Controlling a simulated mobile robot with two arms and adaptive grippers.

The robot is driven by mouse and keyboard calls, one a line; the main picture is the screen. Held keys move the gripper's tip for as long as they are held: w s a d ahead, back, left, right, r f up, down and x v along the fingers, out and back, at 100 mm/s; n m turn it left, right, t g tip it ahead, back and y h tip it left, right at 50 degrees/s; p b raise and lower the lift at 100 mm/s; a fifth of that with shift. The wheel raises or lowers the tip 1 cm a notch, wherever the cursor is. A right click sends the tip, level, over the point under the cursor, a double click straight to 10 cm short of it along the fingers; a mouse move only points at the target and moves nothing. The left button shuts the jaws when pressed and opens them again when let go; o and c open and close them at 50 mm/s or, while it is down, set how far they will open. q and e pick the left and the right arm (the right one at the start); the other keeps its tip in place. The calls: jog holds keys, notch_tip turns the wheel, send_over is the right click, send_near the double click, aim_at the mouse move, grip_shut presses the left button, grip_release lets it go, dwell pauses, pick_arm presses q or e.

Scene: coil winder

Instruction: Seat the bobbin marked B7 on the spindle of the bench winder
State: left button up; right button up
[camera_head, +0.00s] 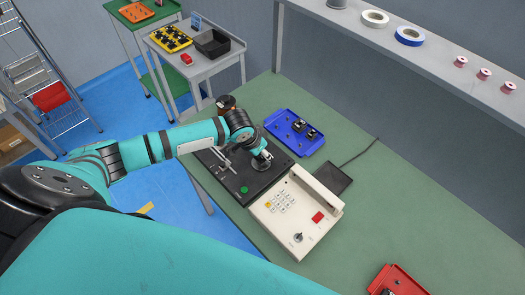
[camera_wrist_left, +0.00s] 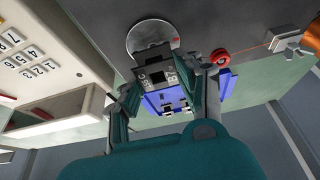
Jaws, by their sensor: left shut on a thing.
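My left gripper (camera_wrist_left: 168,88) is shut on a small black bobbin (camera_wrist_left: 155,66) with pale marking that I cannot read with certainty. In the wrist view the bobbin overlaps the edge of a round metal disc (camera_wrist_left: 148,32) on the bench winder. I cannot tell whether they touch, and no spindle tip shows. In the head view the left gripper (camera_head: 262,160) is low over the winder's black base plate (camera_head: 240,181), and the arm hides most of the bobbin. A blue tray (camera_head: 290,145) behind it holds black bobbins (camera_head: 311,133). My right gripper is not in view.
A beige control box (camera_head: 297,212) with keypad stands right beside the winder. A red roller (camera_wrist_left: 222,57) with orange wire is close to the gripper in the wrist view. A red tray (camera_head: 397,282) lies at the front right. The bench's right side is mostly clear.

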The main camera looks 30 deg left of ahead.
pick_arm(q)
jog(key=shift+f+b, duration=0.4)
jog(key=shift+f, duration=0.55)
jog(key=o, duration=0.8)
jog(key=shift+o, duration=0.2)
jog(key=v, duration=1.2)
